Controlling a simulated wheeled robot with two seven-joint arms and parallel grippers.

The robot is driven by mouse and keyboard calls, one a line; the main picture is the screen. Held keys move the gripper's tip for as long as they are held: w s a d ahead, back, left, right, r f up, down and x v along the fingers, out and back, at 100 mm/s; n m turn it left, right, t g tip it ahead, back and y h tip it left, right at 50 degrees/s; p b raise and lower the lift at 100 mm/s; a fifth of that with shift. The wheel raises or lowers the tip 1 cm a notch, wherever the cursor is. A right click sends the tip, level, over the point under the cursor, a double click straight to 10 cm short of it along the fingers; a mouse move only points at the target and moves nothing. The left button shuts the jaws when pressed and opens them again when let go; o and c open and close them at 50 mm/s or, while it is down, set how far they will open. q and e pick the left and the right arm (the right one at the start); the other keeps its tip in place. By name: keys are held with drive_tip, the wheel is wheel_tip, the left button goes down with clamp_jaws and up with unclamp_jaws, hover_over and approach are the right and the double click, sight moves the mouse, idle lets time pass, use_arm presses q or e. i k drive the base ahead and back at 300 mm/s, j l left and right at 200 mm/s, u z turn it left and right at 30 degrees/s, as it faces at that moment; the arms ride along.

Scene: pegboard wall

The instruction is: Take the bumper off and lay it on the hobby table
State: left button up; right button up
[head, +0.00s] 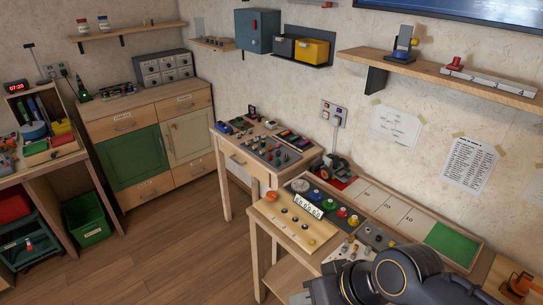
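My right arm comes in at the bottom right, in front of the near workbench (296,236). The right gripper (322,291) is at its left end, low at the bottom edge; its fingertips cannot be made out, so I cannot tell if it holds anything. My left gripper is not in view. I cannot pick out a bumper. A small wooden table (235,159) in the middle holds several small parts and a grey panel; I cannot tell whether it is the hobby table.
The near bench bears a panel with coloured knobs (341,212), a numbered board (385,204) and a green pad (452,243). An orange object (520,284) lies at the lower right. A cabinet (150,147) and green bin (87,218) stand left. The wooden floor (170,255) is clear.

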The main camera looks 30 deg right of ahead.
sight(327, 161)
drive_tip(key=i+j+u, duration=0.2)
drive_tip(key=i, duration=0.4)
drive_tip(key=i+j+u, duration=0.25)
drive_tip(key=i, duration=0.4)
drive_tip(key=i+z, duration=0.45)
drive_tip(key=i+j+z, duration=0.1)
drive_tip(key=i+z, duration=0.25)
drive_tip(key=z, duration=0.15)
drive_tip(key=i+z, duration=0.1)
drive_tip(key=z, duration=0.3)
drive_tip(key=i+j+z, duration=0.1)
drive_tip(key=z, duration=0.35)
drive_tip(key=i+j+z, duration=0.1)
drive_tip(key=z, duration=0.3)
drive_tip(key=i+j+z, duration=0.1)
drive_tip(key=z, duration=0.35)
drive_tip(key=i+j+z, duration=0.1)
drive_tip(key=z, duration=0.3)
drive_tip(key=j+z, duration=0.25)
drive_tip(key=z, duration=0.2)
drive_tip(key=i+j+z, duration=0.15)
drive_tip(key=z, duration=0.25)
drive_tip(key=j+z, duration=0.35)
drive_tip(key=i+j+z, duration=0.15)
drive_tip(key=z, duration=0.25)
drive_tip(key=j+z, duration=0.35)
drive_tip(key=i+l, duration=0.05)
drive_tip(key=l, duration=0.05)
